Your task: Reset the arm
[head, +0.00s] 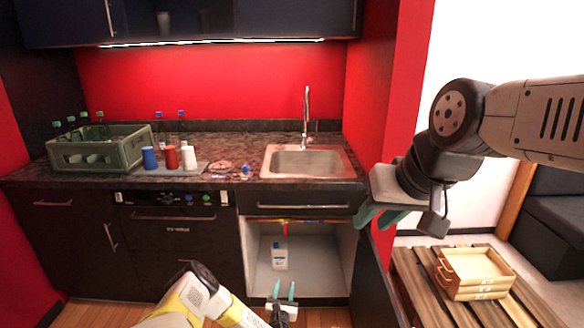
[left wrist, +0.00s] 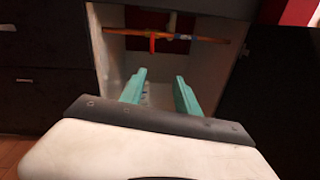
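My left gripper (head: 283,290) is in front of the open cupboard under the sink in the head view. Its two teal fingers stand apart with nothing held between them; the left wrist view shows the same gap (left wrist: 158,92). My right arm comes in from the right, folded in front of the red wall. My right gripper (head: 377,217) hangs beside the counter's right end, its teal fingers apart and empty.
The open cupboard (head: 258,262) holds a white bottle (head: 279,257) and a red-handled pipe (head: 285,226). Its door (head: 372,280) stands open at right. A green crate (head: 100,152), cups and a sink (head: 306,162) are on the counter. A wooden box (head: 474,272) sits on a slatted table at right.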

